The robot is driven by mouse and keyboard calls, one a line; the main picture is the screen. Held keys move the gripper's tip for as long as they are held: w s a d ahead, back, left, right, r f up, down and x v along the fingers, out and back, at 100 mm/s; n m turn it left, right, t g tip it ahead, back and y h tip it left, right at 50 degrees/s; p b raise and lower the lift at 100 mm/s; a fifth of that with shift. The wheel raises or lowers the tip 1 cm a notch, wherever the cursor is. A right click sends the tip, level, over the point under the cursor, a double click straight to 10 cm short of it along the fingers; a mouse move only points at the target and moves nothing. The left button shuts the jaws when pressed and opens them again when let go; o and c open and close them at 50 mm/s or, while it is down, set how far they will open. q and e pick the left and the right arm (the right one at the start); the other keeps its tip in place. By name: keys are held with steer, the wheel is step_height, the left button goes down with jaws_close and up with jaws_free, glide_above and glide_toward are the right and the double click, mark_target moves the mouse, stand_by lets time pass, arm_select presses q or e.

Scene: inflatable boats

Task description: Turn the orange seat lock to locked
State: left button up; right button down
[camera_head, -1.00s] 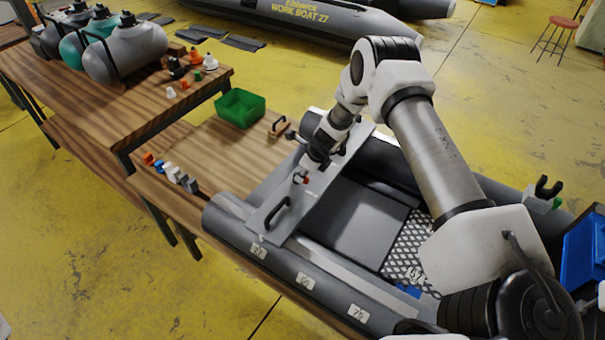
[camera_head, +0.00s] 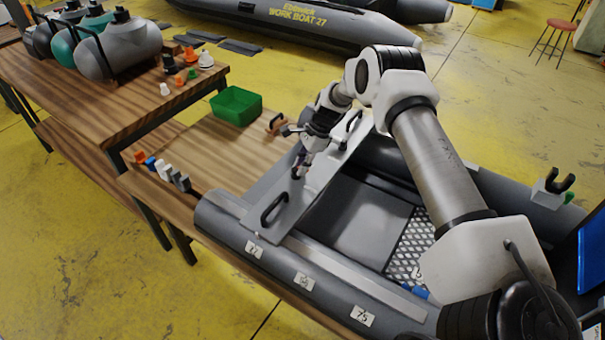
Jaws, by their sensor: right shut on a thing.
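The grey boat seat (camera_head: 318,182) lies across the inflatable boat (camera_head: 225,222), with a black handle (camera_head: 272,209) near one end and another (camera_head: 354,121) near the far end. My right gripper (camera_head: 299,169) reaches down to the seat's left edge, between the handles. It is shut on the small seat lock there. The fingers cover most of the lock, so its orange colour and its angle cannot be made out now. My left gripper is not in view.
A green bin (camera_head: 237,106) and a row of small coloured parts (camera_head: 163,170) stand on the wooden bench.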

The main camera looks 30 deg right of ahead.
steer(key=n+b, duration=0.1)
steer(key=n+g+b, duration=0.1)
steer(key=n+b, duration=0.1)
steer(key=f+n+b, duration=0.1)
steer(key=shift+w+a+g+b, duration=0.1)
steer(key=shift+w+g+b, duration=0.15)
steer(key=shift+g+b, duration=0.15)
steer(key=shift+w+r+n+g+b, duration=0.15)
steer(key=shift+n+g+b, duration=0.1)
steer(key=shift+n+b, duration=0.4)
steer(key=shift+w+r+n+g+b, duration=0.2)
steer(key=shift+n+b, duration=0.25)
steer(key=shift+n, duration=0.4)
steer(key=shift+s, duration=0.1)
steer(key=c, duration=1.1)
jaws_free()
steer(key=shift+a, duration=0.1)
steer(key=shift+r, duration=0.15)
steer(key=v, duration=0.7)
steer(key=shift+r, duration=0.2)
